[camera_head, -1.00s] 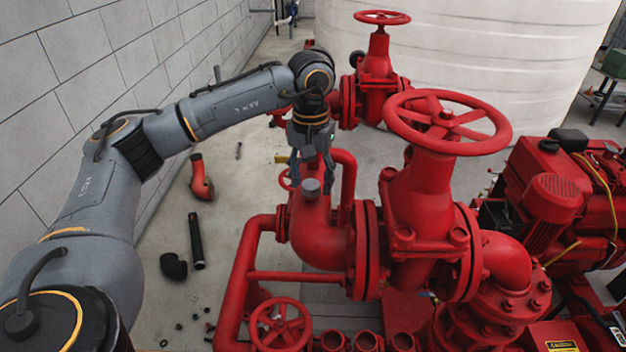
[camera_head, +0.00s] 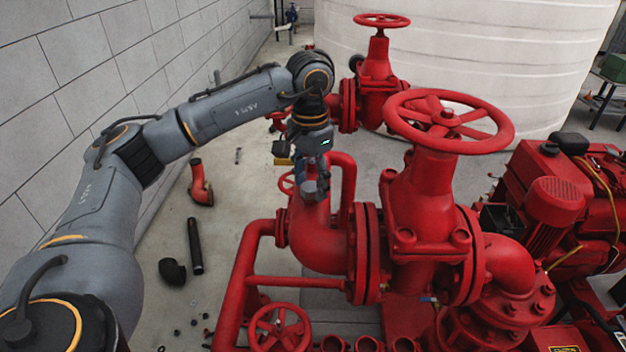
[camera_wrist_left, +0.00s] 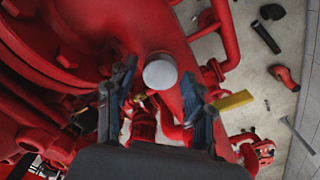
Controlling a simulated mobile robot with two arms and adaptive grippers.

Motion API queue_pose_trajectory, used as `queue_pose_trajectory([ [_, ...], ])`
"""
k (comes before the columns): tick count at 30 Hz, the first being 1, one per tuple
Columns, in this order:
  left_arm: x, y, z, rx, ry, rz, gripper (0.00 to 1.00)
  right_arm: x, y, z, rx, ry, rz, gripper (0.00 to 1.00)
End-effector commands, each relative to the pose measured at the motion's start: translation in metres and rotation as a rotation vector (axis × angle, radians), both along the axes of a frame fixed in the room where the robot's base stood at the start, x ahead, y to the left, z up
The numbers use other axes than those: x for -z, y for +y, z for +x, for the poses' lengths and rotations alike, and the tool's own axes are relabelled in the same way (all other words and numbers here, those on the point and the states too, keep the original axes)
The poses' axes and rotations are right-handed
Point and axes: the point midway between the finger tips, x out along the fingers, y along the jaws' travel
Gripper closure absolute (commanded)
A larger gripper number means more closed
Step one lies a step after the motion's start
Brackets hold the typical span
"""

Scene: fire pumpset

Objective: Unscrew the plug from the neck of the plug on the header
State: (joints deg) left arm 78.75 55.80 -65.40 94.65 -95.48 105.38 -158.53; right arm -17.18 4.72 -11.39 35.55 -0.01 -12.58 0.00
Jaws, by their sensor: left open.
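The grey plug (camera_head: 310,187) sits on top of the red header pipe (camera_head: 318,240), just below my left gripper (camera_head: 316,180) in the head view. In the left wrist view the plug's round grey top (camera_wrist_left: 160,73) shows between and slightly beyond the open fingertips of my left gripper (camera_wrist_left: 155,85). The fingers stand on both sides of it, and I cannot tell whether they touch it. The neck under the plug is mostly hidden by the gripper and the plug. My right gripper is not in view.
A large red handwheel valve (camera_head: 448,122) stands right of the header, with a smaller valve (camera_head: 381,75) behind. A black pipe (camera_head: 195,245), a black elbow (camera_head: 172,270) and a red elbow (camera_head: 201,184) lie on the floor. A block wall (camera_head: 90,80) bounds the left.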

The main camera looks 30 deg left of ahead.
Motion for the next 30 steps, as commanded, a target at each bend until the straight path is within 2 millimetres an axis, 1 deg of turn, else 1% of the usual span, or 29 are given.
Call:
queue_pose_trajectory([
  [5,0.0002,0.0002,-0.0004,-0.001,0.0,0.0,0.47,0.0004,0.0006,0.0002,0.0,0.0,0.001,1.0],
  [6,0.0003,0.0002,-0.0004,-0.001,0.0,0.0,0.55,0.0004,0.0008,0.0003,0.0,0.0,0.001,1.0],
  [8,0.0003,0.0002,-0.0004,-0.001,0.0,0.0,0.68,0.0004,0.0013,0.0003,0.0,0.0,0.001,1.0],
  [9,0.0003,0.0002,-0.0004,-0.001,0.0,0.0,0.76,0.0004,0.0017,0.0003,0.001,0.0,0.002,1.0],
  [11,0.0003,0.0002,-0.0004,-0.002,0.0,0.0,0.88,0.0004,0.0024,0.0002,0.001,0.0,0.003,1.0],
  [12,0.0004,0.0002,-0.0004,-0.002,0.0,0.0,0.96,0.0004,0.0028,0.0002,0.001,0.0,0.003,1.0],
  [13,0.0004,0.0002,-0.0004,-0.002,0.0,0.0,1.0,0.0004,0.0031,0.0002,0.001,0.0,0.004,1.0],
  [17,0.0006,0.0001,-0.0004,-0.045,0.001,0.0,1.0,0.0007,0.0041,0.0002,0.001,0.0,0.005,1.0],
  [22,0.0005,-0.0001,-0.0002,-0.257,0.001,0.0,1.0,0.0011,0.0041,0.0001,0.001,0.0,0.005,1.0],
  [25,0.0004,-0.0001,-0.0002,-0.355,0.001,0.0,1.0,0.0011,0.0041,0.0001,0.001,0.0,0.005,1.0],
  [27,0.0003,-0.0001,-0.0003,-0.393,0.001,0.0,1.0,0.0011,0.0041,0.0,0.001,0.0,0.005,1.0],
  [30,0.0003,0.0,-0.0003,-0.406,0.001,0.0,1.0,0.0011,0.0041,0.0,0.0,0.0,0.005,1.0],
])
